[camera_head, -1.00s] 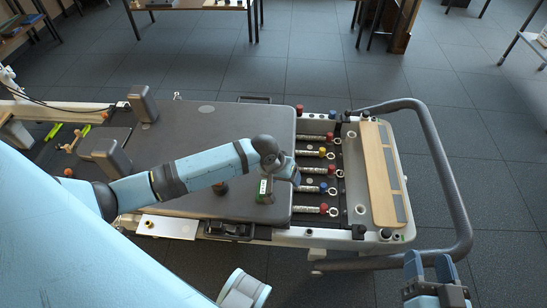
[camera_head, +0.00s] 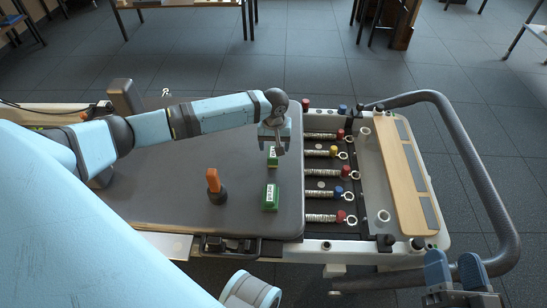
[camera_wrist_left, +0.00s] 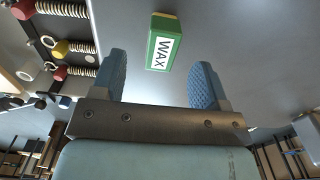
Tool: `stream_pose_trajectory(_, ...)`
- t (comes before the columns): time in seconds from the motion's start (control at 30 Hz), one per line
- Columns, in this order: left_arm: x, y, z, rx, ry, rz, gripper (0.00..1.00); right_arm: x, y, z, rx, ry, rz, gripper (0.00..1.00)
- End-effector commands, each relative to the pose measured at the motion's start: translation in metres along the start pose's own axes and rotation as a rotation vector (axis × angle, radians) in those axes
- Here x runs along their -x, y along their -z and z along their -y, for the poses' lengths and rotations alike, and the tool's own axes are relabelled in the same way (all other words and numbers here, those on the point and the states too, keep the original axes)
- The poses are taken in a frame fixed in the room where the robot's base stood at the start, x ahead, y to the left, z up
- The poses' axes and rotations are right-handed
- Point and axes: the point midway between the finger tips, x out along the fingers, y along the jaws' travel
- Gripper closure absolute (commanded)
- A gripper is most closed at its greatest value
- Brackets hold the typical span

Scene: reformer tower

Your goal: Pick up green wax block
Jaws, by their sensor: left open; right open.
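A green wax block (camera_head: 271,197) with a white label lies on the dark padded platform (camera_head: 245,220), near its right edge. A second green block (camera_head: 272,157) sits farther back, partly hidden by my left gripper (camera_head: 278,143). In the left wrist view, one green block (camera_wrist_left: 162,43) with a "WAX" label lies beyond the open fingers of my left gripper (camera_wrist_left: 160,65), roughly centred between them and not held. My right gripper (camera_head: 455,267) is open and empty at the lower right, away from the blocks.
An orange-handled tool (camera_head: 214,184) stands upright left of the near block. Springs (camera_head: 325,194) with coloured ends lie right of the platform, before a wooden footboard (camera_head: 398,175) and a grey curved rail (camera_head: 480,180). The platform's left part is mostly clear.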

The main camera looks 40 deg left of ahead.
Motion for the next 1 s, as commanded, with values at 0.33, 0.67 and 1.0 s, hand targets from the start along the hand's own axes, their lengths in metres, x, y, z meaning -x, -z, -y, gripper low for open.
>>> stream_pose_trajectory(0.33,-0.036,0.002,0.001,-0.001,-0.001,-0.001,0.32,0.0,-0.028,-0.004,-0.002,0.008,0.081,0.45)
stream_pose_trajectory(0.67,-0.076,0.005,0.004,-0.002,-0.001,-0.001,0.32,-0.003,-0.051,-0.014,0.065,0.023,0.132,0.45)
stream_pose_trajectory(1.0,-0.076,0.005,0.004,-0.002,-0.001,-0.001,0.48,-0.003,-0.047,-0.014,0.077,0.023,0.124,0.45)
